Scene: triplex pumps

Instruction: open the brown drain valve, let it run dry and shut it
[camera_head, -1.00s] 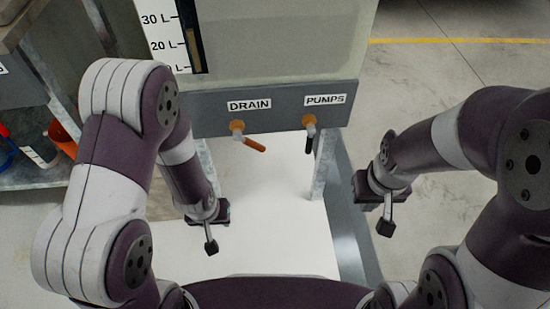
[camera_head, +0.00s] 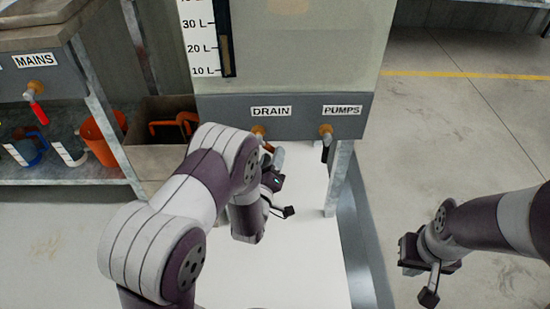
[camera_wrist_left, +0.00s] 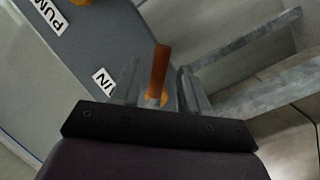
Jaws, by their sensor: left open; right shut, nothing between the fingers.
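The drain valve (camera_head: 258,131) sits under the DRAIN label on the tank's grey front panel. Its brown handle (camera_head: 268,147) is partly hidden by my left gripper (camera_head: 273,160). In the left wrist view the brown handle (camera_wrist_left: 160,72) stands between the two grey fingers of my left gripper (camera_wrist_left: 160,82), which are open on either side of it. I cannot tell whether either finger touches it. A sight gauge (camera_head: 224,40) with litre marks runs up the tank; its level is hard to read. My right gripper (camera_head: 410,250) is shut and empty, well to the right.
The PUMPS valve (camera_head: 326,131) with a black handle is just right of the drain valve. A metal leg (camera_head: 338,178) stands below it. At left are the MAINS valve (camera_head: 36,88) with a red handle, an orange bucket (camera_head: 103,138) and a brown bin (camera_head: 160,160). Floor at right is clear.

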